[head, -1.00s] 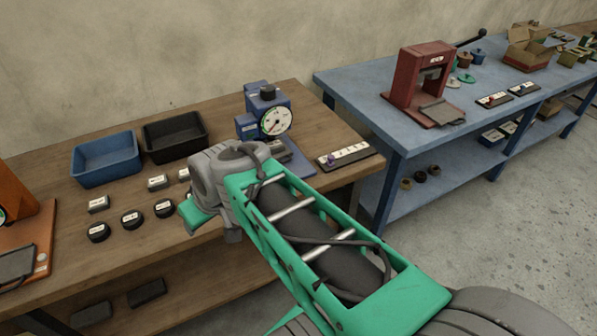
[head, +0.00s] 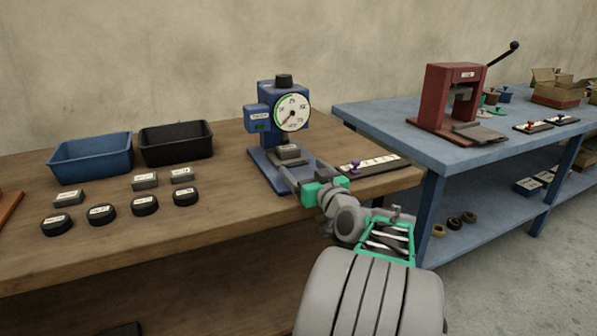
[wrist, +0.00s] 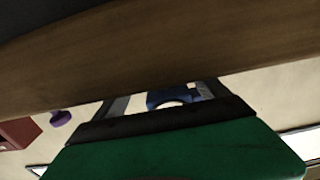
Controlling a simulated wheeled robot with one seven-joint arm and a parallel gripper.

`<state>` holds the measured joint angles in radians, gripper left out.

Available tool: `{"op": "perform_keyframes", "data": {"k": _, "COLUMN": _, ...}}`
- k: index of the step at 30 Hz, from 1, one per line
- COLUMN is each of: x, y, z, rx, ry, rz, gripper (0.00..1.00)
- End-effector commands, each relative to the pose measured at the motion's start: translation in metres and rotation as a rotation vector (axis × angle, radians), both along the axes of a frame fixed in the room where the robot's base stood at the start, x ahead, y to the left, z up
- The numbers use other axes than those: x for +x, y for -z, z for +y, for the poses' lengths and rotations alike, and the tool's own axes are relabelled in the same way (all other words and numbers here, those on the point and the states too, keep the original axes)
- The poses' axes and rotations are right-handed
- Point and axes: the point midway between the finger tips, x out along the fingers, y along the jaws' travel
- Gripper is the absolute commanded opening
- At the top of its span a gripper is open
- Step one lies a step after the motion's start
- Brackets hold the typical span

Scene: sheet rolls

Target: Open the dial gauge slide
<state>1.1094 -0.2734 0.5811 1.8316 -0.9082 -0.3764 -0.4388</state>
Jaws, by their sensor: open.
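The blue dial gauge (head: 265,125) stands upright near the right end of the wooden bench, with a round white dial (head: 292,113). A grey block (head: 289,153) sits on its base under the dial. To its right lies a dark strip (head: 385,168) with white labels and a purple knob (head: 355,166) near its left end. My gripper (head: 303,170) is open at the gauge base's front right corner, its fingers pointing toward the gauge. In the wrist view, blue gauge parts (wrist: 170,97) show between the fingers, and the purple knob (wrist: 60,118) shows at left. I cannot tell whether a finger touches anything.
A blue bin (head: 90,160) and a black bin (head: 177,143) stand at the back of the wooden bench (head: 200,240). Several labelled grey blocks and black discs lie before them. A blue table (head: 400,133) with a red press (head: 437,98) stands at right.

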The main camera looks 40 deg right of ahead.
Motion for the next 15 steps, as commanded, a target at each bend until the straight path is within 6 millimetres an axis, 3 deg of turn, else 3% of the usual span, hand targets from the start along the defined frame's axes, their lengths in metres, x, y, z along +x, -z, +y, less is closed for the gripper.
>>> {"op": "perform_keyframes", "data": {"k": 6, "x": 0.031, "y": 0.001, "z": -0.008, "rx": 0.0, "ry": -0.001, "rz": 0.001, "gripper": 0.84}}
{"op": "perform_keyframes", "data": {"k": 15, "x": 0.034, "y": 0.0, "z": -0.009, "rx": 0.001, "ry": 0.0, "rz": 0.001, "gripper": 0.83}}
